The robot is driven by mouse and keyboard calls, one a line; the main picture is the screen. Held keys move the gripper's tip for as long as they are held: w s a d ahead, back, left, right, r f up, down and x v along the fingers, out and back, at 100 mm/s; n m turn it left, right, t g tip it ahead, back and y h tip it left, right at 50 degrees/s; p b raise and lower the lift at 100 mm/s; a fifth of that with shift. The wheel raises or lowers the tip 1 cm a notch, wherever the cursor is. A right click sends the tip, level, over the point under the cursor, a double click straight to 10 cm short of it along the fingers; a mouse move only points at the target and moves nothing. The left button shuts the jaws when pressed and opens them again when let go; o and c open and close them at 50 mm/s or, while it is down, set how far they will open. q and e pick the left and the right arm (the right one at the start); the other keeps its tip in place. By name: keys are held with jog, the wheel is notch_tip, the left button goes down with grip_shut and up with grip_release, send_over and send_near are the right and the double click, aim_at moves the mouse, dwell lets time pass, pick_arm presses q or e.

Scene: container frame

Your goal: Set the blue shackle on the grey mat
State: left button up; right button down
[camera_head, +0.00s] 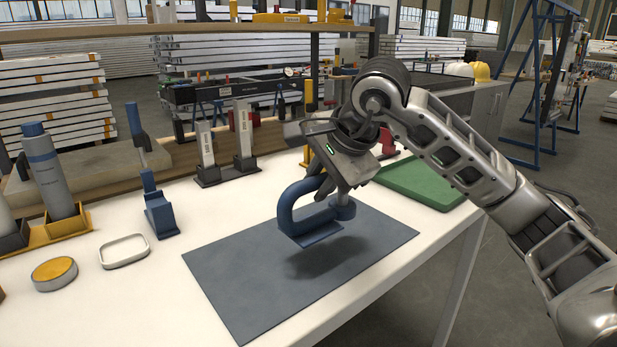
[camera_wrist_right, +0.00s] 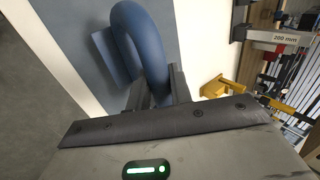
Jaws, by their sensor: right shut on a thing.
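The blue shackle (camera_head: 292,208) is a thick U-shaped piece. It hangs above the grey mat (camera_head: 230,289) with its shadow on the mat, so it looks apart from the surface. My right gripper (camera_head: 335,190) is shut on the blue shackle and comes from above it. In the right wrist view the shackle's curve (camera_wrist_right: 150,45) rises between the fingers (camera_wrist_right: 158,88), with the mat (camera_wrist_right: 82,18) behind it. The exact finger contact is partly hidden by the gripper body. My left gripper is not in view.
A green mat or tray (camera_head: 425,183) lies to the right behind my right gripper. A white tray (camera_head: 124,251), a yellow-topped round tin (camera_head: 55,273) and a blue tool on a stand (camera_head: 160,213) are at the left. Grey upright blocks (camera_head: 244,135) stand behind.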

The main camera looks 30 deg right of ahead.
aim_at(307, 230)
jog(key=shift+w+d+f, duration=0.3)
jog(key=shift+d+f, duration=0.1)
jog(key=shift+f, duration=0.15)
jog(key=shift+w+d+f, duration=0.3)
jog(key=shift+d+f, duration=0.1)
jog(key=shift+f, duration=0.1)
notch_tip(307, 230, down, 2)
jog(key=shift+w+d+f+b, duration=0.1)
jog(key=shift+d+f+b, duration=0.05)
jog(key=shift+b, duration=0.4)
jog(key=shift+f, duration=0.45)
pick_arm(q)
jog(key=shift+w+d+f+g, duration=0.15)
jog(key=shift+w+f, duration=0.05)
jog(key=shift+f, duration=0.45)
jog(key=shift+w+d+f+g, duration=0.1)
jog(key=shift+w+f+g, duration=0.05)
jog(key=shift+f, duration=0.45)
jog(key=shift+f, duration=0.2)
pick_arm(e)
jog(key=shift+f, duration=0.15)
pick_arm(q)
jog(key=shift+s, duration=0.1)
pick_arm(e)
jog(key=c, duration=1.3)
grip_release()
jog(key=shift+f, duration=0.1)
jog(key=shift+o, duration=0.2)
